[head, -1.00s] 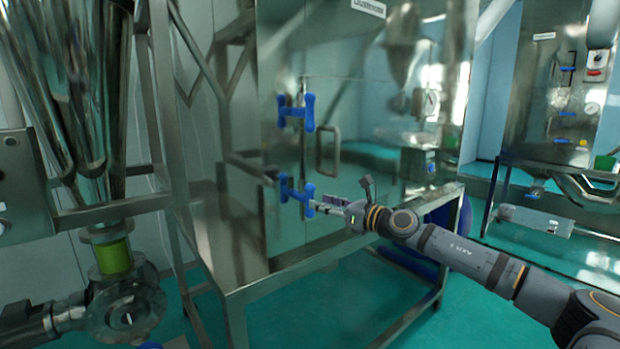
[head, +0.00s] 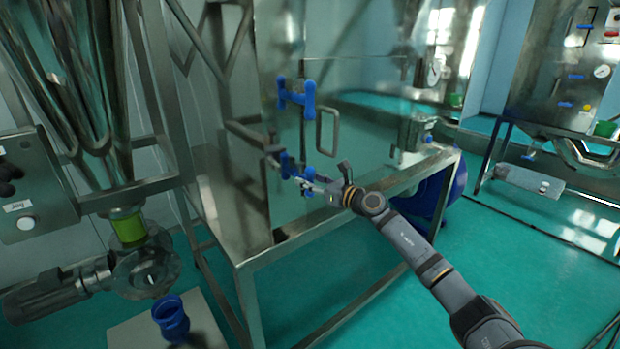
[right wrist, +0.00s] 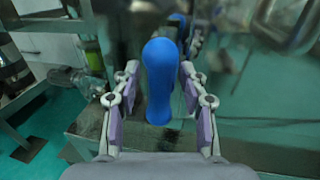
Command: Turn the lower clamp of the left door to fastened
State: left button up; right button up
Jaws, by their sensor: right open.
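The lower clamp (head: 284,165) of the left door is a blue part with rounded ends, low on the shiny metal door (head: 355,140). In the right wrist view its blue handle (right wrist: 159,80) stands lengthwise between the fingers, in the middle of the picture. My right gripper (head: 304,181) is at this clamp, coming from the right. It is open, with one finger on each side of the handle in the right wrist view (right wrist: 158,92). Whether the fingers touch it I cannot tell. The gripper partly hides the clamp in the head view. My left gripper is not in view.
The upper blue clamp (head: 296,97) sits above, beside a metal door handle (head: 327,131). A metal frame (head: 335,214) carries the cabinet. A hopper (head: 75,90) and a blue fitting (head: 171,318) are at left.

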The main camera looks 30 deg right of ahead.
grip_shut()
